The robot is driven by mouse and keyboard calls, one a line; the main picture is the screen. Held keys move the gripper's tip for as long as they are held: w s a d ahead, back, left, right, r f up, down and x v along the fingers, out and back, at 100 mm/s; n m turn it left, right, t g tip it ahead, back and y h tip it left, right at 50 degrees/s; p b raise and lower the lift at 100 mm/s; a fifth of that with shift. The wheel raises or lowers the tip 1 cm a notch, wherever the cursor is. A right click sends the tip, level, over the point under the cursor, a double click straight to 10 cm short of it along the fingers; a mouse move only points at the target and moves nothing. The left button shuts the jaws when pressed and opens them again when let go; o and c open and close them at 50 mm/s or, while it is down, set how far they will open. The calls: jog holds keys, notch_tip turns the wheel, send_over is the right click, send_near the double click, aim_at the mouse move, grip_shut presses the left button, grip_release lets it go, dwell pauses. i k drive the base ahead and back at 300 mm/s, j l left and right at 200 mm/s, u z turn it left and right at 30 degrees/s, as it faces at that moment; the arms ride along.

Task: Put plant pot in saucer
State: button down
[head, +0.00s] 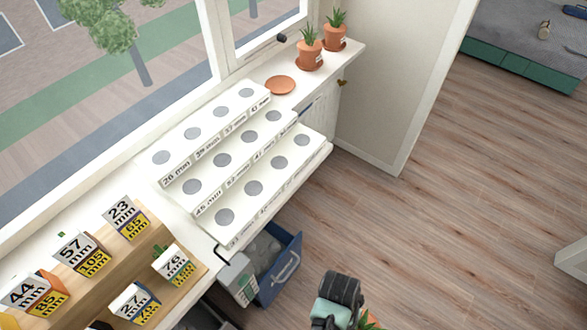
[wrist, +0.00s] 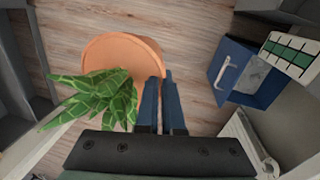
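An empty terracotta saucer (head: 280,85) lies on the white window sill, beyond the stepped white rack. A terracotta plant pot (wrist: 125,50) with a spiky green plant (wrist: 100,97) is close below my wrist camera. My gripper (wrist: 161,78) has its two dark blue fingers close together at the pot's right-hand wall, pinching it. In the head view the gripper's dark end is at the bottom edge, with a bit of the plant (head: 370,321) beside it. Most of the pot is cut off there. The gripper and pot are well away from the saucer.
Two potted plants (head: 310,48) (head: 335,30) stand on saucers at the sill's far end. The white stepped rack (head: 222,160) with grey discs fills the near sill. Left are labelled blocks (head: 80,255) on a wooden stand. A blue bin (head: 280,262) is below. The floor at right is clear.

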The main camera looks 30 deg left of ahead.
aim_at(280, 86)
jog(key=i, duration=2.4)
jog(key=i+u, duration=0.25)
jog(key=u, duration=0.15)
jog(key=i+l+u, duration=0.15)
jog(key=u, duration=0.2)
jog(key=i, duration=0.15)
